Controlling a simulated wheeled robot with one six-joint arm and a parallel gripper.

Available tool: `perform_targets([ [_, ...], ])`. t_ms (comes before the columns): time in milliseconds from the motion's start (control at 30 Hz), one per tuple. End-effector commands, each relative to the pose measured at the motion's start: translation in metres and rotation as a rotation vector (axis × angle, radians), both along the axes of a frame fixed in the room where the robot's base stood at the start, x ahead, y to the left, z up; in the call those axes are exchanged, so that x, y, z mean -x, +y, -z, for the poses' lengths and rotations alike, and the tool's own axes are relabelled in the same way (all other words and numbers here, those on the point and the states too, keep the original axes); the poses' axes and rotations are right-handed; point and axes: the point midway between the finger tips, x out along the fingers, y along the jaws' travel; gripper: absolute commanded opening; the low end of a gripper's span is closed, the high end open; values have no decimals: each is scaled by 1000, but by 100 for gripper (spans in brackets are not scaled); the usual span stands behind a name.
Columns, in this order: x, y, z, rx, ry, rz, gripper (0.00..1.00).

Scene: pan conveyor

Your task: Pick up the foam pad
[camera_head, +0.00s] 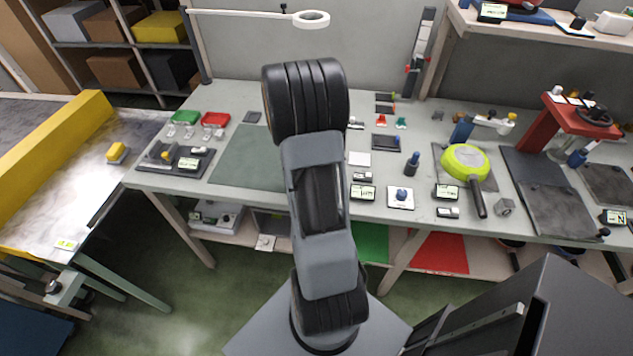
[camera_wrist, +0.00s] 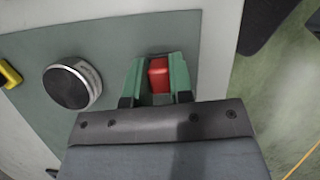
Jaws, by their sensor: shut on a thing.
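In the wrist view, my gripper (camera_wrist: 159,58) has green fingers that are shut on a small red block (camera_wrist: 160,80). Whether this block is the foam pad, I cannot tell for sure. The fingers are over the grey-green mat (camera_wrist: 112,28), close to its edge. Whether the block touches the mat is unclear. In the head view, my arm hides the gripper and the block, and part of the mat (camera_head: 237,160) shows left of the arm.
A round black-and-silver cylinder (camera_wrist: 72,84) stands on the mat left of my fingers. A yellow piece (camera_wrist: 10,75) is at the left edge. The bench right of my arm is crowded, with a green pan (camera_head: 465,162) and several small parts. A yellow-railed conveyor (camera_head: 55,150) is at left.

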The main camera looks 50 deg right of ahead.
Motion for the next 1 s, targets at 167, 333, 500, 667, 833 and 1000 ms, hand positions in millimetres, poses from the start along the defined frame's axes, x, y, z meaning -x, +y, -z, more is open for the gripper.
perform_targets([
  [167,0,0,-1,1,-1,0,0],
  [333,-1,0,-13,4,-3,0,0],
  [500,4,7,-43,4,-4,-1,0],
  [667,21,31,-77,4,-6,-2,0],
  [833,40,60,-100,2,-4,-3,0],
  [1000,57,85,-114,2,-4,-4,0],
])
